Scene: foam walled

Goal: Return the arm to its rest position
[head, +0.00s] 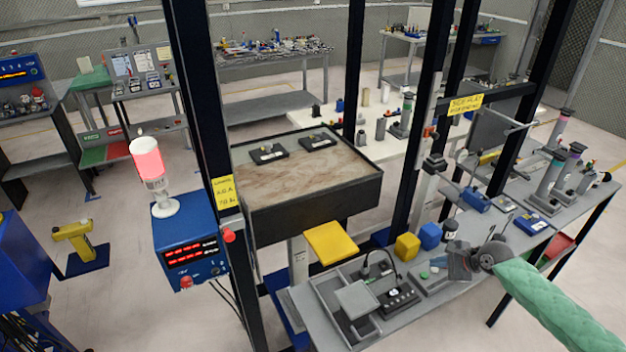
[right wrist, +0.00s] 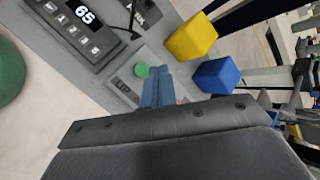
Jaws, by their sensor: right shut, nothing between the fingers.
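My right gripper (head: 459,265) reaches in from the lower right of the head view on a green-sleeved arm. It hangs over the grey workbench, near a small grey panel with a green button. In the right wrist view its fingers (right wrist: 156,88) are together with nothing between them, beside the green button (right wrist: 141,71). I cannot tell how far above the panel they are. My left gripper is not in the head view.
A yellow block (head: 407,246) and a blue block (head: 430,236) stand just behind the gripper. A black keypad device (head: 398,300) and grey tray lie to its left. Dark posts (head: 428,110) rise behind the bench. A blue control box (head: 188,250) with a red lamp stands left.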

